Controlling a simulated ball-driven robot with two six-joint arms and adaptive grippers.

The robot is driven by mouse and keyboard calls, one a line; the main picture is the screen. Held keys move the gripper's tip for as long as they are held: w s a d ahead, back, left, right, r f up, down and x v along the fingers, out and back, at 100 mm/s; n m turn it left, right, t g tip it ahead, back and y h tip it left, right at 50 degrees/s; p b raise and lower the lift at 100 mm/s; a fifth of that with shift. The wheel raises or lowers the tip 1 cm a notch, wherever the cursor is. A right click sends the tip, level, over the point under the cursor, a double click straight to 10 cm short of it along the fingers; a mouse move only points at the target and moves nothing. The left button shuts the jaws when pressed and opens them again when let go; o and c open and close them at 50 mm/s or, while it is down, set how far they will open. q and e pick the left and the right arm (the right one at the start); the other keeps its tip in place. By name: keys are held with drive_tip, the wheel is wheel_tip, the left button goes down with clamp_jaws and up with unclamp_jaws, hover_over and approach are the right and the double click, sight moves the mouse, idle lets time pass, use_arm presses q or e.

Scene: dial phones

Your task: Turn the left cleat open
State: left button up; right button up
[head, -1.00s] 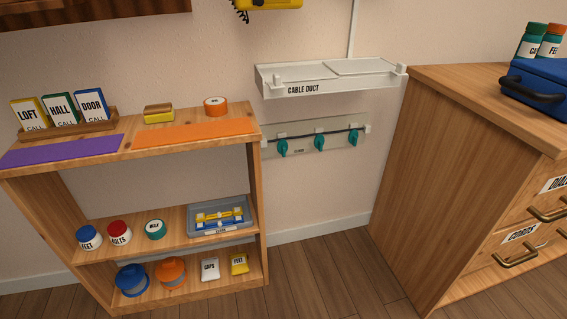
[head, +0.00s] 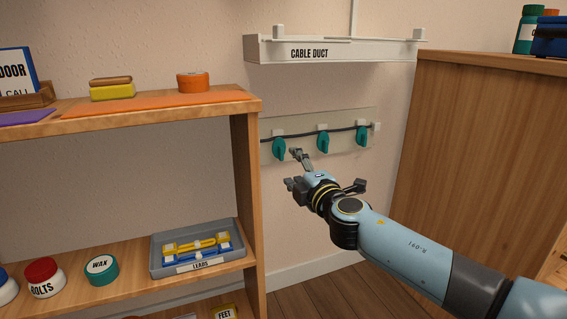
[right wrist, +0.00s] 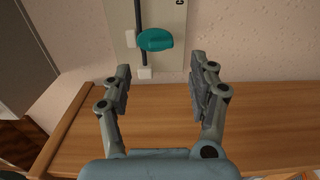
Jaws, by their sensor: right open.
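The left cleat (head: 279,148) is a teal knob at the left end of a pale wall panel (head: 343,146), its handle hanging down. A teal cleat also shows in the right wrist view (right wrist: 155,39), just beyond the fingertips and apart from them; it appears to be the left one. The middle cleat (head: 323,141) and right cleat (head: 361,136) hang alike. A dark cable (head: 341,130) runs along the cleats. My right gripper (head: 293,169) is open and empty, just below and right of the left cleat; it also shows in the right wrist view (right wrist: 160,70). My left gripper is out of view.
The wooden shelf unit (head: 245,170) stands close left of the panel. A white cable duct (head: 340,51) juts out above it. A wooden cabinet (head: 470,150) stands at the right. A grey tray (head: 200,266) sits on the middle shelf.

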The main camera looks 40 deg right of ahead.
sight(282, 155)
drive_tip(key=x, duration=0.7)
drive_tip(key=shift+w+d+b, duration=0.1)
drive_tip(key=shift+w+b, duration=0.2)
drive_tip(key=shift+w, duration=0.05)
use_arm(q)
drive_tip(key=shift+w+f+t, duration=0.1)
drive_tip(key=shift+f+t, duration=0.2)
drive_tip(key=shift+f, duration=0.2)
use_arm(e)
drive_tip(key=shift+f, duration=0.1)
drive_tip(key=c, duration=1.2)
drive_tip(key=shift+o, duration=0.2)
